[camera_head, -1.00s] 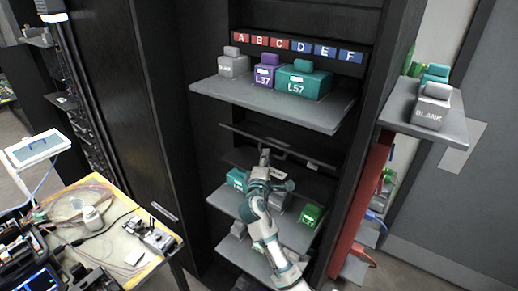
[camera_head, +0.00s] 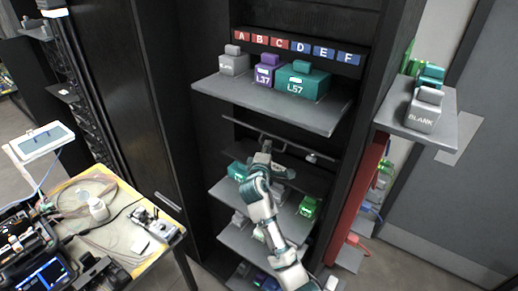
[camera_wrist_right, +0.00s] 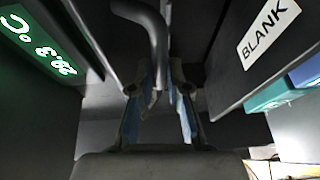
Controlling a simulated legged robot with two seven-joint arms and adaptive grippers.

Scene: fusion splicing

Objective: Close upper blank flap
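A dark flap with a thin grey bar (camera_head: 240,124) along its edge lies under the upper shelf of the black cabinet, in the head view. My right gripper (camera_head: 265,148) reaches it from below, at the middle of the bar. In the right wrist view a grey curved handle (camera_wrist_right: 156,45) comes down between the two blue-padded fingers of the right gripper (camera_wrist_right: 169,90), nearer the left finger. The fingers stand apart. A BLANK label (camera_wrist_right: 268,30) sits on a grey body at the upper right. I see no left gripper.
The upper shelf (camera_head: 320,120) holds grey, purple and teal blocks above my right arm. A lower shelf (camera_head: 235,235) holds more blocks around the forearm. A side shelf (camera_head: 440,132) carries a grey BLANK block. A green temperature display (camera_wrist_right: 45,42) is close at left. A yellow bench (camera_head: 165,210) stands left.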

